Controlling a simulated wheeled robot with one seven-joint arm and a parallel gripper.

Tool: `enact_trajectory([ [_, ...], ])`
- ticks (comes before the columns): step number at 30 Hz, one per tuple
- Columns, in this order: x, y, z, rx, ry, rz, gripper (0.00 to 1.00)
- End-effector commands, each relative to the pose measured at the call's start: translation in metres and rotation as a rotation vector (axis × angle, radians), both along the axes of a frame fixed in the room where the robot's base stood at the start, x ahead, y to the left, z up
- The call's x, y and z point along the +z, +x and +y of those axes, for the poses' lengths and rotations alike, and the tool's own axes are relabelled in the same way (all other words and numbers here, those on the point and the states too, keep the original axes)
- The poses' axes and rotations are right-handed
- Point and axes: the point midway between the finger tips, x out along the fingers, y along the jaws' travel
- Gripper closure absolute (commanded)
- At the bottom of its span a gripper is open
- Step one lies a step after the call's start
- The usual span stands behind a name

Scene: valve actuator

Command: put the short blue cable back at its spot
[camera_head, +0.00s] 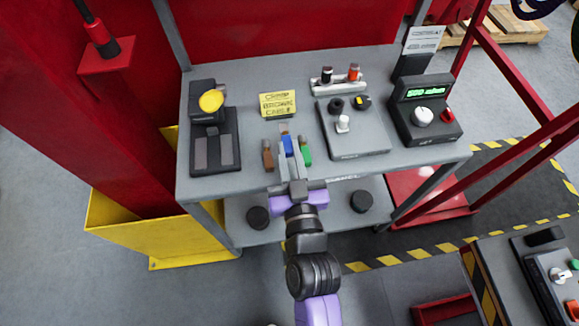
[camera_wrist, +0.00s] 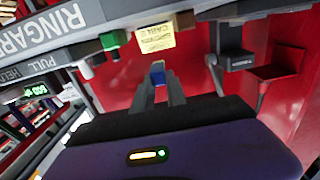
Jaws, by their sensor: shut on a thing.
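The short blue cable (camera_head: 289,144) is a small blue piece between the fingertips of my gripper (camera_head: 289,155), at the front edge of the grey bench. It also shows in the wrist view (camera_wrist: 157,70), pinched between the two grey fingers (camera_wrist: 158,82). A brown cable (camera_head: 267,156) stands to its left and a green cable (camera_head: 306,155) to its right in the head view. A yellow label sign (camera_head: 278,104) stands behind them. My fingers hide the lower part of the blue cable, and I cannot tell whether it touches the bench.
A black device with a yellow knob (camera_head: 211,102) is on the left of the bench. A grey control box (camera_head: 352,128) and a meter with a green display (camera_head: 424,108) are on the right. A lower shelf (camera_head: 300,222) lies under my gripper.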

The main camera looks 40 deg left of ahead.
Motion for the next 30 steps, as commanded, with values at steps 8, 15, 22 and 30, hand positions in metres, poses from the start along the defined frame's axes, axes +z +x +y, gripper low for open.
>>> enact_trajectory([
  [8,-0.028,-0.001,0.001,0.002,0.0,0.0,1.0],
  [15,-0.058,0.0,0.0,0.001,0.0,0.0,1.0],
  [22,-0.058,0.0,0.0,0.0,0.001,-0.001,1.0],
  [30,-0.061,0.0,0.0,0.0,-0.001,-0.001,0.75],
])
